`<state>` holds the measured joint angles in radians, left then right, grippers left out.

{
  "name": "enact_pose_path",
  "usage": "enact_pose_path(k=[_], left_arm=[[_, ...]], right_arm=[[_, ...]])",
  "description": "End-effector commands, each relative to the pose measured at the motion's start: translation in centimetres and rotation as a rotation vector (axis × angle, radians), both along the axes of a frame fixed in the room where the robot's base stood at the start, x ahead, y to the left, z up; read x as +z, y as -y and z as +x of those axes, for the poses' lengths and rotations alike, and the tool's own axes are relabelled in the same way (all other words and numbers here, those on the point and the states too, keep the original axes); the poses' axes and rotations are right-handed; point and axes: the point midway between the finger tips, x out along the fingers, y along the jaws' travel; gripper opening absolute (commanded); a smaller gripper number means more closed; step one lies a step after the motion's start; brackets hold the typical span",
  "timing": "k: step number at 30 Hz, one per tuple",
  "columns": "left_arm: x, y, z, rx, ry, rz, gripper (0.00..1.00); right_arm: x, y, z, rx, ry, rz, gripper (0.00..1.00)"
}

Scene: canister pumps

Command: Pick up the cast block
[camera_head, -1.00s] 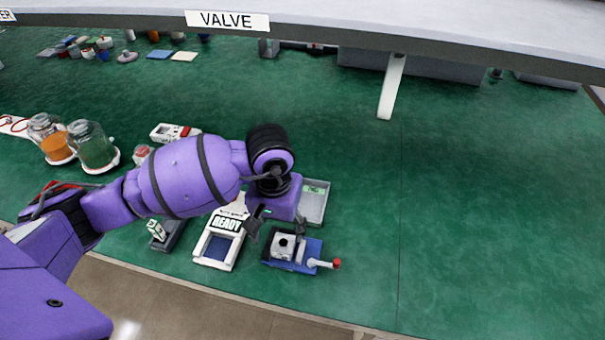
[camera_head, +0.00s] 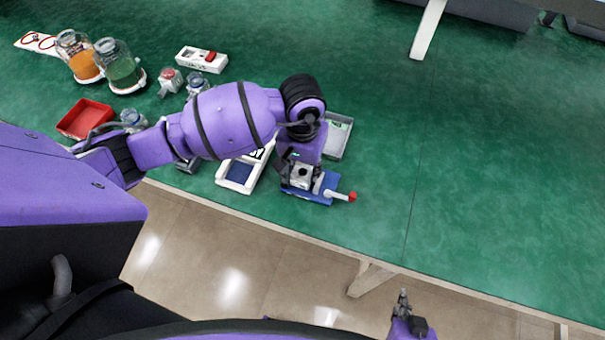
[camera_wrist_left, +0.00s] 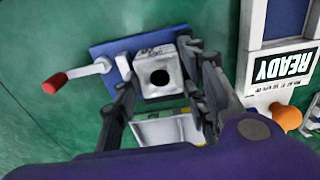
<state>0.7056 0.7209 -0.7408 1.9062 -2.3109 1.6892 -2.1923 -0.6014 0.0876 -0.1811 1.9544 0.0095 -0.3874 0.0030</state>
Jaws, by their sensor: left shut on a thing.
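The cast block (camera_head: 303,174) is a pale grey block with a dark round hole in its face. It sits at the blue fixture (camera_head: 320,197), which has a red-knobbed handle (camera_head: 351,196). In the left wrist view the block (camera_wrist_left: 158,78) lies between the two dark fingers of my left gripper (camera_wrist_left: 160,68). My left gripper (camera_head: 301,177) is shut on the block from both sides. Whether the block is clear of the fixture cannot be told. My right gripper (camera_head: 403,300) is at the bottom edge, far from the block; its jaw state is unclear.
A white frame with a READY sign (camera_wrist_left: 284,66) stands beside the fixture. A grey tray (camera_head: 337,137) is behind it. Jars (camera_head: 120,67), a red bin (camera_head: 84,119) and a white box (camera_head: 202,60) are to the left. The green table is clear on the right.

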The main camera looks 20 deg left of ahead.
Motion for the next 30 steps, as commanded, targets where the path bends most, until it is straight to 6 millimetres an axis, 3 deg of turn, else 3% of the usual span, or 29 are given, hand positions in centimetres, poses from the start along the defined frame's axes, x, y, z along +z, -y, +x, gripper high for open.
enact_pose_path(k=[3, 11, 19, 27, 30], left_arm=[[0.1, 0.0, 0.1, 0.001, 0.002, 0.000, 0.04], [0.3, 0.0, 0.1, 0.000, 0.002, 0.000, 0.04], [3.2, -0.1, 0.2, -0.001, 0.006, 0.002, 0.04], [9.1, 0.3, -4.8, -0.007, 0.007, 0.001, 0.04], [10.1, 0.5, -7.6, -0.007, 0.000, 0.000, 0.04]], right_arm=[[0.0, -0.1, -0.1, -0.004, -0.001, 0.003, 0.00], [0.0, -0.2, 0.0, -0.007, 0.001, 0.005, 0.00], [0.1, -0.1, 0.5, -0.001, 0.007, 0.002, 0.00], [0.0, 0.2, 0.5, 0.008, 0.007, -0.006, 0.00], [-0.5, 0.2, 0.1, 0.008, -0.001, -0.007, 0.00]])
